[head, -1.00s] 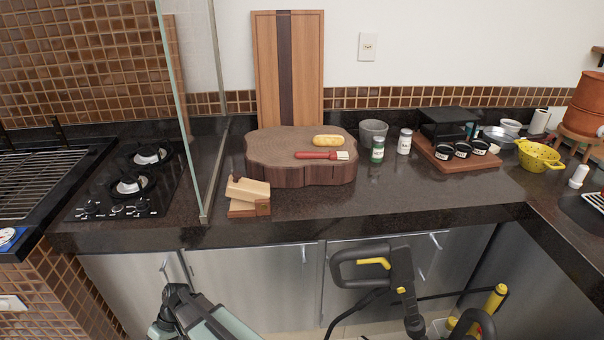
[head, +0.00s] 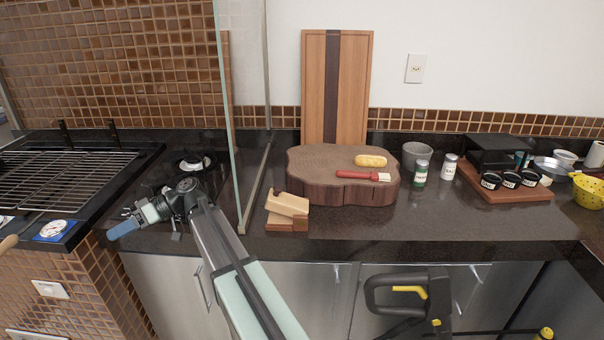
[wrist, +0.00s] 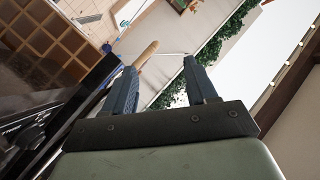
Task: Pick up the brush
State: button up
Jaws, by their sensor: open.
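The brush (head: 362,175) has a red handle and pale bristles. It lies on a thick wooden slab (head: 345,193) on the dark counter, with its bristle end to the right. A yellow oblong item (head: 370,160) lies just behind it. My gripper (head: 122,230) is far to the left of the brush, in front of the stove, pointing left. In the wrist view my gripper (wrist: 160,84) has its two blue fingers spread with nothing between them. The brush is not in the wrist view.
A small wooden block holder (head: 287,210) sits at the slab's front left. Green-labelled (head: 420,173) and white (head: 448,167) shakers stand right of it. The front right counter (head: 440,220) is clear.

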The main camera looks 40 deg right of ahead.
jog(key=s+d+r+n+y, duration=0.1)
jog(key=r+n+y, duration=0.15)
jog(key=r, duration=0.85)
jog(key=s+d+r+n+g+y, duration=0.1)
jog(key=r+n, duration=0.2)
jog(key=r, duration=0.7)
jog(key=s+d+r+n+y, duration=0.1)
jog(key=s+r+n, duration=0.15)
jog(key=r, duration=0.85)
jog(key=s+d+r+n+g+y, duration=0.1)
jog(key=s+d+r+n+g, duration=0.15)
jog(key=s+r+n, duration=0.65)
jog(key=s+d+r+n+g+y, duration=0.15)
jog(key=s+r+g, duration=0.35)
jog(key=r, duration=0.9)
jog(key=m+t+h, duration=0.9)
jog(key=m+h, duration=0.9)
jog(key=h, duration=0.1)
send_over(358, 173)
notch_tip(358, 173, down, 48)
jog(key=shift+w, duration=0.1)
jog(key=shift+x, duration=2.7)
